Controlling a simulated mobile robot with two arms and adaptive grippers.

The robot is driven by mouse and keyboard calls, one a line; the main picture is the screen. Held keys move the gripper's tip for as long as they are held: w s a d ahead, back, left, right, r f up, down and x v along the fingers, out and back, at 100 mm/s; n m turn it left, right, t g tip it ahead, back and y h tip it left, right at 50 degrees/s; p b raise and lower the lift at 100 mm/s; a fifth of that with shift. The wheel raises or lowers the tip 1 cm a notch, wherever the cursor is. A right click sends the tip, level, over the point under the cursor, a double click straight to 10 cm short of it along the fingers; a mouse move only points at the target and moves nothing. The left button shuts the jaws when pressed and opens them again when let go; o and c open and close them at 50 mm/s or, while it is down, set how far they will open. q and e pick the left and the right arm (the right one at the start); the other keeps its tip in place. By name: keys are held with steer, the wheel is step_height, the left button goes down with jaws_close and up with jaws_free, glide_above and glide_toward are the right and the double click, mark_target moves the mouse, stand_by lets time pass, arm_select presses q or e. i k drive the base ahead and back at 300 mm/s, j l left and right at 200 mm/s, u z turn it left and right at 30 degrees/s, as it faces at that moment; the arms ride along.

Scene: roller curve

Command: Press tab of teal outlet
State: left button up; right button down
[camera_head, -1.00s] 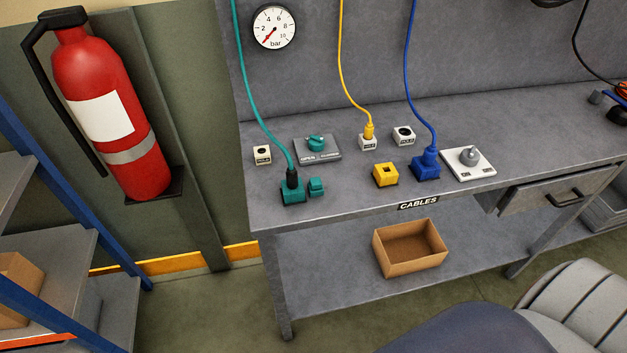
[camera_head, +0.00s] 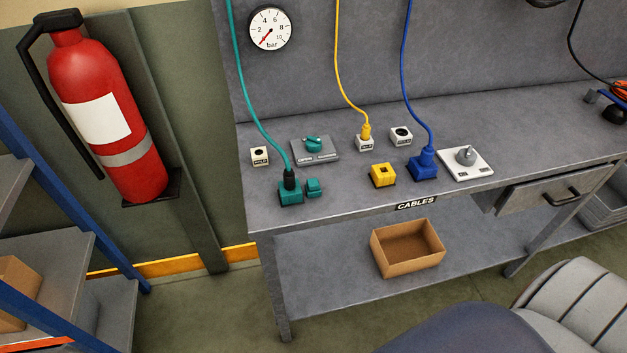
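The teal outlet (camera_head: 290,193) sits near the front left of the grey workbench. A teal cable (camera_head: 245,106) hangs from above and ends in a dark plug (camera_head: 289,178) seated in the top of this outlet. A small separate-looking teal block (camera_head: 313,187) stands close at its right side; I cannot tell for sure whether this is the tab. No gripper shows in this view, and nothing touches the outlet except the plug.
On the workbench (camera_head: 340,192) stand a yellow outlet (camera_head: 383,175), a blue outlet (camera_head: 423,168) with its cable, white holders (camera_head: 260,156), a teal-handled valve plate (camera_head: 315,150) and a grey-knob plate (camera_head: 466,162). An open cardboard box (camera_head: 407,250) lies on the lower shelf. A fire extinguisher (camera_head: 105,120) hangs left.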

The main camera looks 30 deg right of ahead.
mark_target(312, 183)
steer(key=i+j+z, duration=0.2)
steer(key=z, duration=0.15)
steer(key=i+j+z, duration=0.5)
steer(key=z, duration=0.25)
steer(key=k+j, duration=0.05)
steer(key=j, duration=0.05)
